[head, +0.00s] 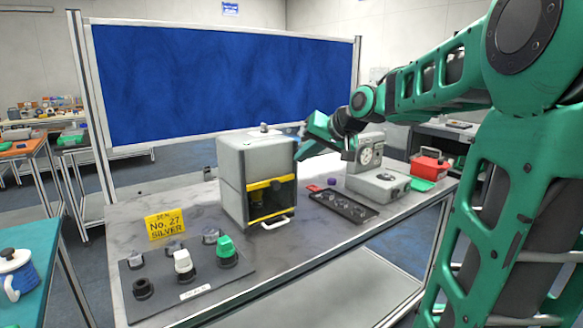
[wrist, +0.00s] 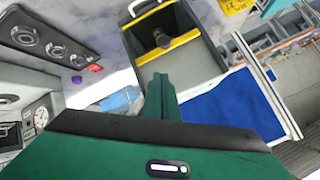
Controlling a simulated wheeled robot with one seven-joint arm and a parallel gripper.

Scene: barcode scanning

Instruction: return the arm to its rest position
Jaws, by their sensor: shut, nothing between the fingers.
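My gripper (head: 312,134) is held in the air above the workbench (head: 330,245), just right of the grey box-shaped machine (head: 238,172) in the head view. My green arm reaches in from the right, bent at its joints. In the wrist view my gripper's green fingers (wrist: 161,92) are together, with nothing held between them. The machine's open front with a yellow bar shows beyond the fingers in that view. Part of the gripper is hidden by the wrist in the head view.
A grey device with a dial (head: 370,152), a black tray (head: 343,206) and a red box (head: 431,164) stand to the right. A black panel with several knobs (head: 205,288) and a yellow sign (head: 165,224) are front left. A blue partition (head: 220,85) stands behind.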

